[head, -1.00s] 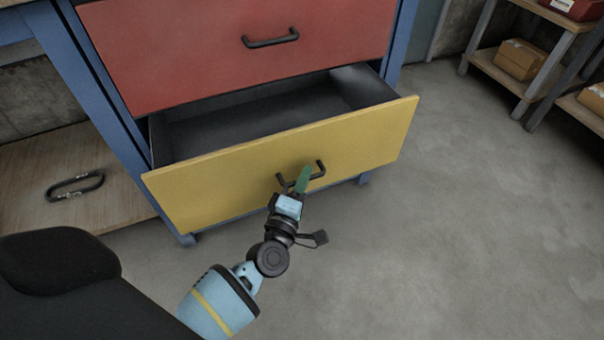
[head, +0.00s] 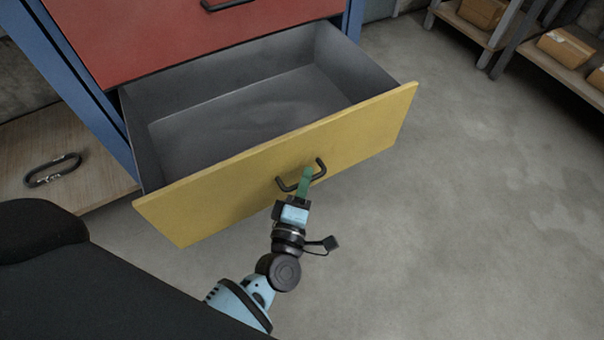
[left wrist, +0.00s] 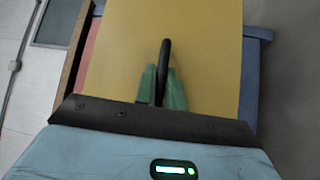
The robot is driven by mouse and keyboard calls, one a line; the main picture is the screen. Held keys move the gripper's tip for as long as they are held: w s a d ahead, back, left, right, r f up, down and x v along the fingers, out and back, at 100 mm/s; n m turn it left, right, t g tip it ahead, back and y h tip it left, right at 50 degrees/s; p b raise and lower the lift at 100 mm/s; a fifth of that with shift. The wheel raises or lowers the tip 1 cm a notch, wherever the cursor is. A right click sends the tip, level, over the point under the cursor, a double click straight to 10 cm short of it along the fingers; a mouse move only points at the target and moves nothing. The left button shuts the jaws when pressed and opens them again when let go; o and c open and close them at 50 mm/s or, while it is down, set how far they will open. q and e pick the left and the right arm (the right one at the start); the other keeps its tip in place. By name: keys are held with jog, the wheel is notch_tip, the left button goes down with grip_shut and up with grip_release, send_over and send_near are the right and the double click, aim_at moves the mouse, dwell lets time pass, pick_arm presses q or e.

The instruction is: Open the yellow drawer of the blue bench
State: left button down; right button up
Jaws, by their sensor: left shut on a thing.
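The yellow drawer (head: 345,141) of the blue bench (head: 82,84) stands well pulled out in the head view, and its grey inside (head: 240,110) looks empty. Its black handle (head: 319,170) is on the front panel. My left gripper (head: 304,183) is shut on the handle. In the left wrist view the green fingers of my left gripper (left wrist: 162,88) stand on both sides of the handle (left wrist: 164,57), with the yellow drawer front (left wrist: 205,50) behind. My right gripper is not in view.
A red drawer (head: 150,35) above is closed. A black carabiner-like ring (head: 52,170) lies on the wooden lower shelf (head: 85,150) at left. Shelves with cardboard boxes (head: 568,48) stand at upper right. The concrete floor at right is clear.

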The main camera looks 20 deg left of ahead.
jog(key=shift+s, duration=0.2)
pick_arm(q)
jog(key=c, duration=1.5)
grip_release()
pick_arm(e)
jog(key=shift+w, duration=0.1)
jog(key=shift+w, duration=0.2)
